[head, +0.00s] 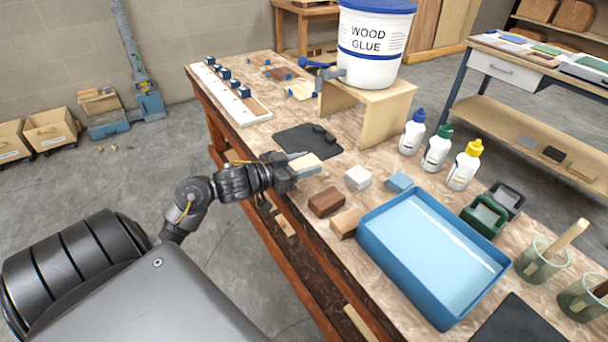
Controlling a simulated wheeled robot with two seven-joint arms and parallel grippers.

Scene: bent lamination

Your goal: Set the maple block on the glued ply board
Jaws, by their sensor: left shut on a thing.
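My left gripper (303,166) is shut on a pale cream block, which looks like the maple block (309,162). It holds the block over the table's near left edge, just in front of a dark mat. Its fingers hide part of the block. I cannot tell surely which piece is the glued ply board. A small pale board (300,91) lies farther back, left of the wooden stand, and fits best; any glue on it is too small to see. My right gripper is not in view.
Brown (326,200), tan (346,223), white (358,177) and blue (398,181) blocks lie near the gripper. A blue tray (375,262) stands to the right. The dark mat (297,139) lies behind. Glue bottles (436,150) and a wooden stand (385,112) bearing a glue bucket (375,45) rise beyond.

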